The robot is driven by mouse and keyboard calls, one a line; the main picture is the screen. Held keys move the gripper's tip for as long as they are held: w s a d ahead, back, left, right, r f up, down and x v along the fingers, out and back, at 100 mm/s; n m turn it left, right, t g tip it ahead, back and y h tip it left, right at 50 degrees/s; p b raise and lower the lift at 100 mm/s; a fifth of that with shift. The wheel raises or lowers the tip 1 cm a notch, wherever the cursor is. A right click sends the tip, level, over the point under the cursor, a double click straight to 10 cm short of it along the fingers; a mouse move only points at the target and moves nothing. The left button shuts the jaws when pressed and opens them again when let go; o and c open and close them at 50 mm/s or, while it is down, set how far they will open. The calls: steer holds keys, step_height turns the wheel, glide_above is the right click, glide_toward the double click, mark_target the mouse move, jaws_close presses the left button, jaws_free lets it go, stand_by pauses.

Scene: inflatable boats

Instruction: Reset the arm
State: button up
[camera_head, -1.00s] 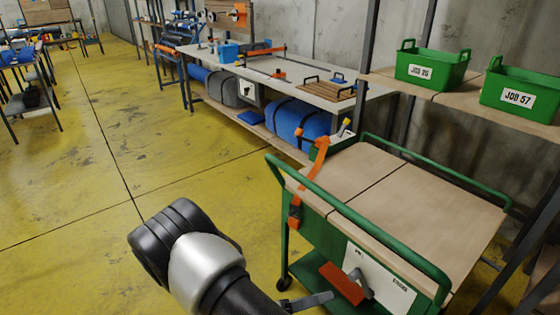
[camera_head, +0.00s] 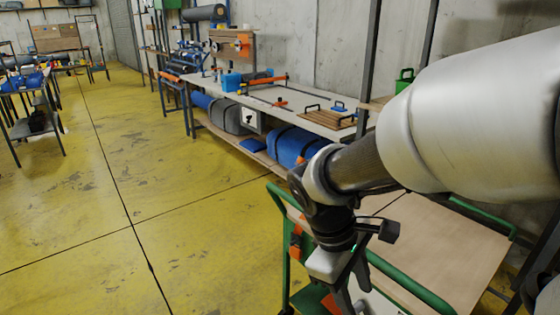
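My arm reaches in from the right edge and crosses in front of the green cart. My gripper (camera_head: 345,300) hangs at its end, pointing down, in front of the near side of the cart. Its fingers run toward the bottom edge of the picture, and I cannot tell whether they are open or shut. No object shows clearly in it. The green cart (camera_head: 455,235) with a bare wooden top stands behind and under the arm. Part of its near side is hidden by my wrist and gripper.
A long workbench (camera_head: 270,95) with tools stands along the wall, with blue rolls (camera_head: 297,146) on its lower shelf. A green bin (camera_head: 404,78) on the right shelf is mostly hidden by my arm.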

steer(key=s+r+m+t+y+p, duration=0.2)
steer(key=r+m+p, duration=0.3)
steer(key=r+p, duration=0.6)
steer(key=s+r+m+t+y+p, duration=0.1)
steer(key=s+r+m+t+p, duration=0.2)
steer(key=r+p, duration=0.9)
step_height(320, 180, up, 11)
steer(key=shift+d+f+m+t+y, duration=0.15)
steer(key=shift+m+t+y, duration=0.25)
steer(key=shift+m, duration=0.6)
